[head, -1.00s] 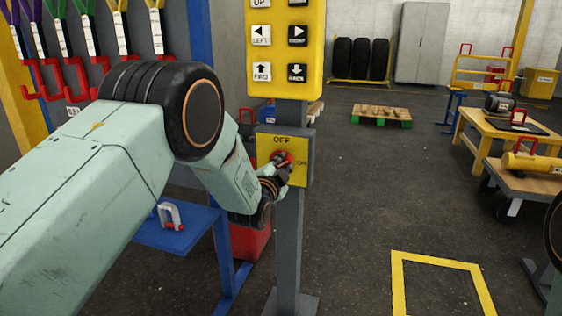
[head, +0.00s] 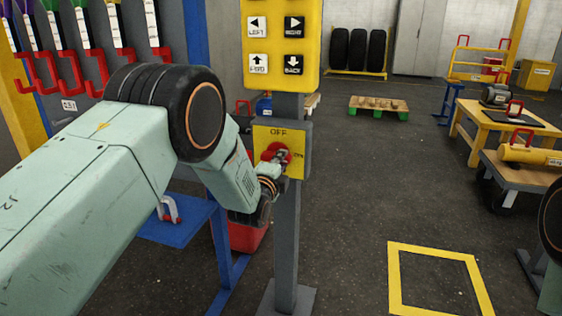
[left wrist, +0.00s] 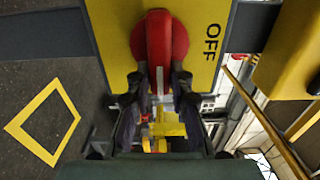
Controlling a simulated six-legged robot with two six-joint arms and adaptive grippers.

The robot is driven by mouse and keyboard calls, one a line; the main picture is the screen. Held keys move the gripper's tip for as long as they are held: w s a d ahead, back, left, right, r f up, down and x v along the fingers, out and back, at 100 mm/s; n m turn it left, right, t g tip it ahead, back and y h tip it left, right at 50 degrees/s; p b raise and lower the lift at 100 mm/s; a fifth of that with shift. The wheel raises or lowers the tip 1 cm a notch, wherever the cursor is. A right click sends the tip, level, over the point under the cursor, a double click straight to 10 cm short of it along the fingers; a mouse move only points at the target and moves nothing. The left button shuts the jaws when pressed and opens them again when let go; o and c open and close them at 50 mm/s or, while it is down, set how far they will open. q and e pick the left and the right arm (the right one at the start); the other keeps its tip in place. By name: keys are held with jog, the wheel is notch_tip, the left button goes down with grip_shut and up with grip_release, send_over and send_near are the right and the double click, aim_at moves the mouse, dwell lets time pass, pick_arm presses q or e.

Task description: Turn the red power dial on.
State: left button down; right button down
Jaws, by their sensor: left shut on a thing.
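The red power dial (head: 270,150) sits on a yellow plate (head: 262,139) marked OFF at the top and ON at the right, on a grey post. My left gripper (head: 281,157) is at the dial, partly covering it and the ON mark. In the left wrist view the dial (left wrist: 156,42) is a long red grip between my two dark fingertips (left wrist: 158,84), shut on it from both sides. Its white line runs down the picture, at right angles to the OFF side, so it points towards ON. My right gripper is out of view.
A yellow button panel (head: 277,76) hangs on the post just above the dial. A blue stand (head: 180,225) and red bin (head: 246,236) are near the post. The floor to the right is open, with a yellow marked square (head: 393,280).

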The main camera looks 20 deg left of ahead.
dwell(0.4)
pick_arm(q)
jog(key=c, duration=1.2)
grip_release()
jog(key=shift+s, duration=0.1)
jog(key=s, duration=1.2)
jog(key=shift+a, duration=0.2)
jog(key=shift+w, duration=0.1)
